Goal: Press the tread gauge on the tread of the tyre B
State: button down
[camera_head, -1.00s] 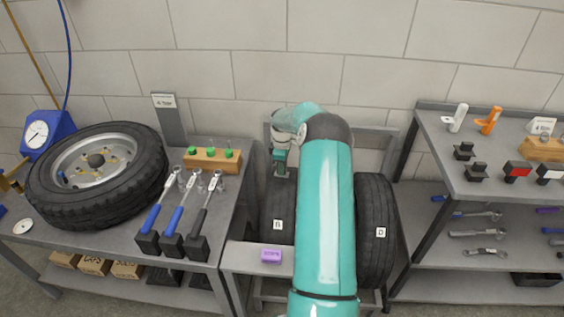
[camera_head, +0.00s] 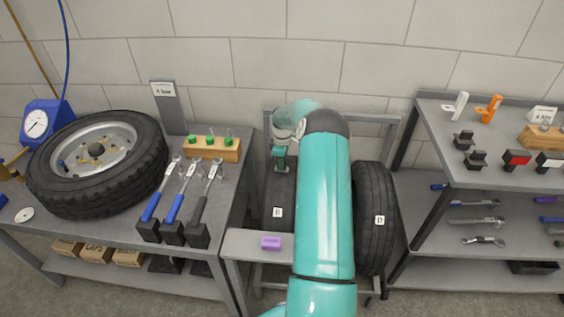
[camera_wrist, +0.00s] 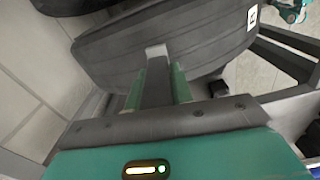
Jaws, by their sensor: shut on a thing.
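Tyre B (camera_head: 277,190) stands upright in a grey rack, with a small white label on its tread that is hard to read. My gripper (camera_head: 281,165) is above the far part of this tread, left of my arm. In the wrist view my gripper (camera_wrist: 160,88) is shut on the tread gauge (camera_wrist: 157,80), a dark bar with a pale grey end. The pale end overlaps the dark tyre (camera_wrist: 205,35); I cannot tell whether they touch. The label is at that view's upper right.
Tyre D (camera_head: 376,245) stands to the right in the same rack. A purple block (camera_head: 271,243) lies on the rack's front ledge. A bench (camera_head: 120,235) with a wheel and wrenches is left; a tool shelf (camera_head: 465,180) is right. My arm hides the rack's middle.

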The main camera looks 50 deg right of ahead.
jog(key=shift+f, duration=0.65)
dwell(1.1)
jog(key=shift+r, duration=0.15)
jog(key=shift+r, duration=2.9)
